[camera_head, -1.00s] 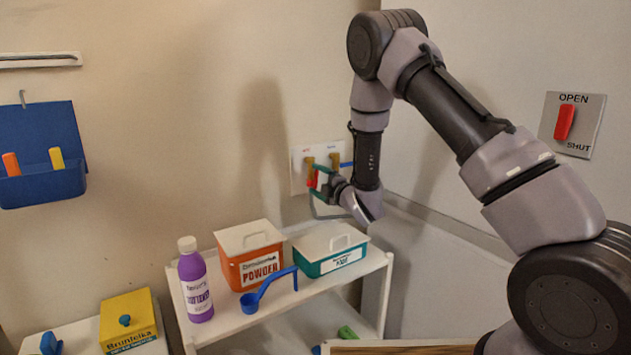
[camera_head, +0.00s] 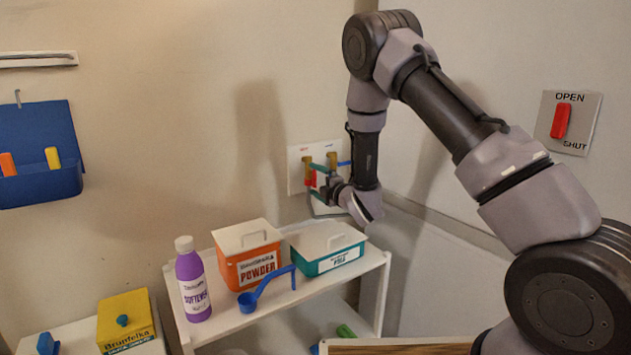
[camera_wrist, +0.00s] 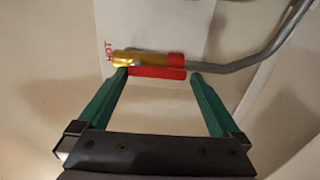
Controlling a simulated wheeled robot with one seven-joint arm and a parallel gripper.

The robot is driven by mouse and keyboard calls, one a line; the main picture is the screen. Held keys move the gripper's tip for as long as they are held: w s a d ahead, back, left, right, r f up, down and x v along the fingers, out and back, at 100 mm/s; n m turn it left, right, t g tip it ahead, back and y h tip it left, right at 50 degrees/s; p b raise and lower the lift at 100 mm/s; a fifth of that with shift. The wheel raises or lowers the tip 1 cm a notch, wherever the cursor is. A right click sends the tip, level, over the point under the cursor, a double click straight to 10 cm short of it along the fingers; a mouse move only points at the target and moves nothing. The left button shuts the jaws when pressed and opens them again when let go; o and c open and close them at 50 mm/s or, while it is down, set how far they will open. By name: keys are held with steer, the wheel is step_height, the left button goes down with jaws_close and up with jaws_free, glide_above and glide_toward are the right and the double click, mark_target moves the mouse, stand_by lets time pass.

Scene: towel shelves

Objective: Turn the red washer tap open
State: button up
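The red washer tap handle (camera_wrist: 158,73) is a short red bar beside a brass valve body (camera_wrist: 135,58) in the wrist view. In the head view the red tap (camera_head: 311,179) is on the left of a white wall plate, partly hidden by my gripper (camera_head: 319,181). In the wrist view my gripper (camera_wrist: 159,76) has its two green fingers spread. The red bar lies between the fingertips, its ends close to each finger. I cannot tell whether they touch it. The letters HOT show beside the valve.
A second brass tap (camera_head: 332,160) with a blue handle is just right of the red one. A grey pipe (camera_wrist: 245,62) runs close by the fingertips. Below stands a white shelf (camera_head: 230,327) with an orange powder box (camera_head: 250,272), a teal box (camera_head: 330,262) and a purple bottle (camera_head: 193,285).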

steer(key=v, duration=1)
steer(key=shift+s+d, duration=0.25)
steer(key=shift+s, duration=0.05)
steer(key=shift+r, duration=0.1)
